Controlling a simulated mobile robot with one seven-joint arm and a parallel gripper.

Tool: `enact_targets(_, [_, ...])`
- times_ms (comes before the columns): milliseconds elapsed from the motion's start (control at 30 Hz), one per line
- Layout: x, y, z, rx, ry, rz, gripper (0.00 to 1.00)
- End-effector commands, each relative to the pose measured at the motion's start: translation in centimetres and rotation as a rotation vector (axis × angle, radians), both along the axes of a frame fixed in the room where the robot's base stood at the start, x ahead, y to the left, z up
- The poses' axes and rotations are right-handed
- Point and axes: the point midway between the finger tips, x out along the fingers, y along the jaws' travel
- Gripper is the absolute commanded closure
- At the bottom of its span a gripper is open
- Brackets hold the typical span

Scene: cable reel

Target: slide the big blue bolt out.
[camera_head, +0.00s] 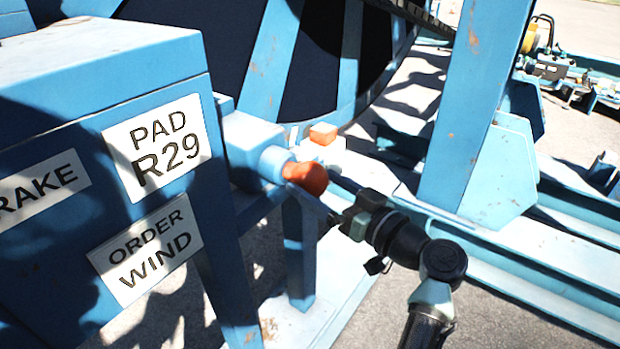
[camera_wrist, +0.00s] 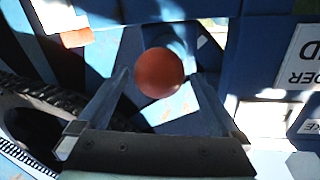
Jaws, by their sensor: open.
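The big blue bolt (camera_head: 273,163) sticks out of a blue housing on the side of the cabinet. It ends in a round orange knob (camera_head: 307,177). In the wrist view the knob (camera_wrist: 159,73) shows between my two fingers and covers most of the bolt behind it. My gripper (camera_wrist: 160,76) is open, its fingers on either side of the knob, with gaps visible on both sides. In the head view my gripper (camera_head: 335,207) is just right of and below the knob; its fingertips are partly hidden there.
A blue cabinet (camera_head: 60,120) with white "PAD R29" (camera_head: 157,147) and "ORDER WIND" (camera_head: 145,248) plates stands at left. A small orange block (camera_head: 323,134) lies behind the knob. A blue upright (camera_head: 463,110) stands to the right. Open ground lies in front.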

Motion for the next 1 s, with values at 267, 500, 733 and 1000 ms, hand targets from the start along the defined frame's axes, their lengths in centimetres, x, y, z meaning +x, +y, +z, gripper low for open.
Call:
enact_targets(267, [1.9,1.7,0.0,-0.001,-0.001,-0.001,0.00])
enact_targets(500, [2.0,1.8,0.0,0.000,0.000,-0.001,0.00])
enact_targets(733, [2.0,1.8,0.0,-0.001,-0.001,-0.001,0.32])
enact_targets(1000, [2.0,1.8,0.0,0.000,0.000,0.000,0.81])
